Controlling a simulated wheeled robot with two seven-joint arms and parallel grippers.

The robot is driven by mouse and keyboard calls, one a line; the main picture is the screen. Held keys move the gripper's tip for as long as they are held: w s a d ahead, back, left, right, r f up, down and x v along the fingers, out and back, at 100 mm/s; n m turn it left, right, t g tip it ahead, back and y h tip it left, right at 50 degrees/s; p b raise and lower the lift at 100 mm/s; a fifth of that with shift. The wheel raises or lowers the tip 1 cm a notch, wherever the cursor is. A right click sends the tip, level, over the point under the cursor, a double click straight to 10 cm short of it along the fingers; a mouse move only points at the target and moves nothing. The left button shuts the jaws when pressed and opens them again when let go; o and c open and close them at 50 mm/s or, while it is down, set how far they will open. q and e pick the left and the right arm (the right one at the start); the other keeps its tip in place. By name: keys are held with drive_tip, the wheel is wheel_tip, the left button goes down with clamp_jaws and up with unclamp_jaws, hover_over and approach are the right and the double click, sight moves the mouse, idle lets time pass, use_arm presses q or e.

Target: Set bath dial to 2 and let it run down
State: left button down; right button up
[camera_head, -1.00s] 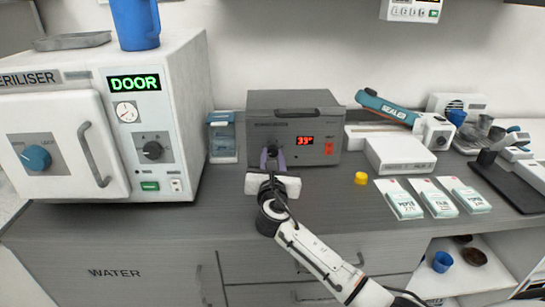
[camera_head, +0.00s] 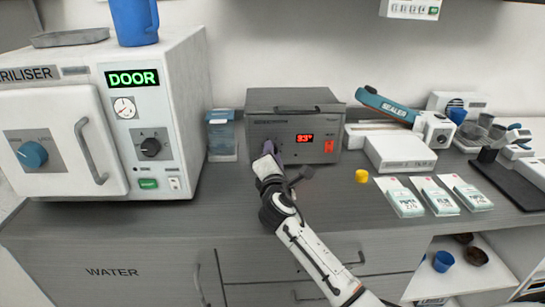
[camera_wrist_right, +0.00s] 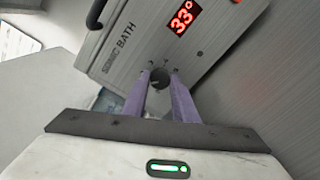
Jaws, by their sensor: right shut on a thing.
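The ultrasonic bath (camera_head: 290,105) is a grey metal box on the counter, with a red display (camera_head: 305,138) that reads about 33°. The display also shows in the right wrist view (camera_wrist_right: 183,17). My right gripper (camera_head: 272,150) is at the left part of the bath's front. In the right wrist view its purple fingers (camera_wrist_right: 160,90) are shut on the round dark dial (camera_wrist_right: 159,78) below the word BATH. The dial's number marks are too small or hidden to read. My left gripper is not in view.
A steriliser (camera_head: 185,120) with a lit DOOR sign stands at the left. A clear blue container (camera_head: 222,138) is close to the bath's left side. A yellow cap (camera_head: 361,176), several packets (camera_head: 402,198) and a white box (camera_head: 400,153) lie to the right.

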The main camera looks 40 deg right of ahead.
drive_tip(key=shift+d+m+b, duration=0.1)
drive_tip(key=shift+m+b, duration=0.45)
drive_tip(key=shift+m, duration=1.65)
drive_tip(key=o, duration=1)
drive_tip(key=shift+s, duration=0.1)
drive_tip(key=shift+o, duration=0.2)
drive_tip(key=v, duration=1)
drive_tip(key=shift+s, duration=0.15)
